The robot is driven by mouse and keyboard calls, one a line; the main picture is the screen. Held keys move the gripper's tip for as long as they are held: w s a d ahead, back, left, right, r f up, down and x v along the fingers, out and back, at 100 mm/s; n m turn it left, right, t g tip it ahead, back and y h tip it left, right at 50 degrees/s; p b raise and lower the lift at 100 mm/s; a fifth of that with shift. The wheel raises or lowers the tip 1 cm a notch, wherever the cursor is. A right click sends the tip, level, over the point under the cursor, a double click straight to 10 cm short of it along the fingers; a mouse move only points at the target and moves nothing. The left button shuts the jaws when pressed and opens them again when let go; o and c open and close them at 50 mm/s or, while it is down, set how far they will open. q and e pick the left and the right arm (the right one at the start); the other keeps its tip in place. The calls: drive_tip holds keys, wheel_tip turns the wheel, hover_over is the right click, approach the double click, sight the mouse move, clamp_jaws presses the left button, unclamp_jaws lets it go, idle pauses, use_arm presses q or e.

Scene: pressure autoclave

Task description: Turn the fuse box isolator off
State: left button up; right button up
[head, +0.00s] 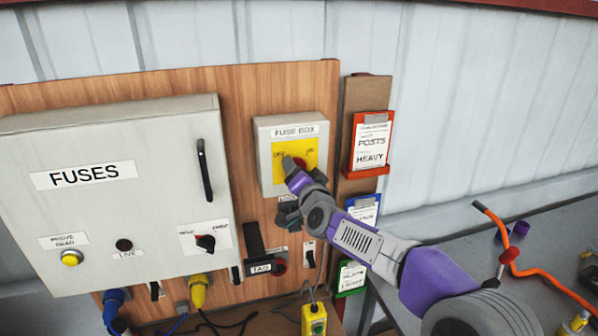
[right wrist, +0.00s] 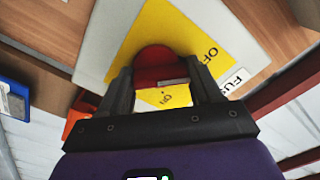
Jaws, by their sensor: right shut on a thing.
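The fuse box (head: 264,165) is a pale grey box labelled FUSE BOX, mounted on the wooden board. Its yellow plate (head: 283,147) carries OFF and ON marks. The red isolator handle (head: 301,161) is partly hidden by my right gripper (head: 292,165). In the right wrist view the red handle (right wrist: 154,64) sits between the two fingers of my right gripper (right wrist: 164,82), which is shut on it. In that view OFF reads on the yellow plate (right wrist: 178,38) beyond the fingers, and ON shows between them. The handle's exact angle is hard to tell. My left gripper is not in view.
A large FUSES cabinet (head: 110,215) with a black handle stands to the left. A red POSTS and HEAVY card holder (head: 370,145) hangs close on the right. Below are a tagged black device (head: 254,240) and a yellow pendant box (head: 314,320). A grey bench (head: 480,235) lies right.

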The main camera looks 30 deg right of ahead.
drive_tip(key=shift+r, duration=0.2)
drive_tip(key=o, duration=1)
drive_tip(key=shift+a+f, duration=0.1)
drive_tip(key=shift+v, duration=3.8)
